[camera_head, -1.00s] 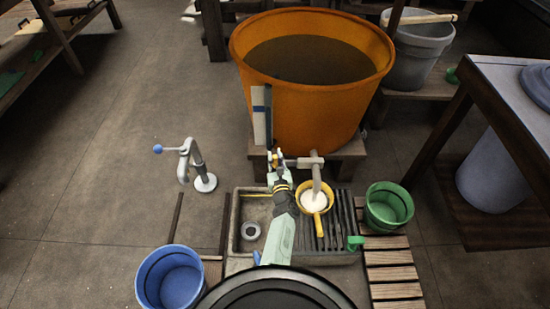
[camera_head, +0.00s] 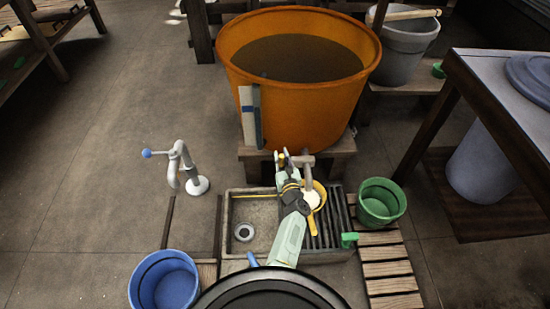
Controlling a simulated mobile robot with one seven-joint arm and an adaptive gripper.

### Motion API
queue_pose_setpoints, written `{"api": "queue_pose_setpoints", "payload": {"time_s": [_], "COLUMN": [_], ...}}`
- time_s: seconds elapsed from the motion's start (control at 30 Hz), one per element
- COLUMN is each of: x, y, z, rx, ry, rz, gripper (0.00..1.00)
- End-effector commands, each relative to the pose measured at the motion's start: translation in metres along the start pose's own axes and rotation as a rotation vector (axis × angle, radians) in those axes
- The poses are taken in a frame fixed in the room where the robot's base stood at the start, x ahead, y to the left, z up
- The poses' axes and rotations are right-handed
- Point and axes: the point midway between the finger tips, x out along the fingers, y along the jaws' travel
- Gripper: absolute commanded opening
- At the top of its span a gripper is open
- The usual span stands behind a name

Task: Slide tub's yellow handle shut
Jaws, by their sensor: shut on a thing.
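The orange tub (camera_head: 298,108) stands on a low wooden stand and holds dark liquid. A grey tap (camera_head: 306,166) comes out low on its front, with its spout over a yellow dipper (camera_head: 319,190) holding something white. My pale green gripper (camera_head: 283,158) is at the tap's left side, shut on the tub's yellow handle (camera_head: 284,151). Only a small bit of yellow shows there, as the fingers cover most of the handle. My wrist and forearm hide part of the dipper's left side.
Below the tap is a stone sink (camera_head: 262,212) with a slatted drain rack (camera_head: 330,222). A green bucket (camera_head: 381,203) stands at right and a blue bucket (camera_head: 165,282) at lower left. A grey hand pump (camera_head: 188,168) stands left. A grey board (camera_head: 250,115) leans against the tub.

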Motion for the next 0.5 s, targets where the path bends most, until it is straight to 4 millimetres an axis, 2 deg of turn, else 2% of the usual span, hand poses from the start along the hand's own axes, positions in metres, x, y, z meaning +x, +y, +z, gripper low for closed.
{"api": "queue_pose_setpoints", "payload": {"time_s": [0.03, 0.2, 0.23, 0.5], "x": [-0.0003, -0.0006, -0.0006, -0.0006], "y": [-0.0054, -0.0066, -0.0068, -0.0055], "z": [0.0012, 0.0013, 0.0013, 0.0011], "rx": [0.001, 0.001, 0.001, 0.001], "ry": [0.0, 0.0, 0.0, 0.0], "rz": [-0.012, -0.015, -0.016, -0.013], "gripper": [0.0, 0.0, 0.2, 0.38]}}
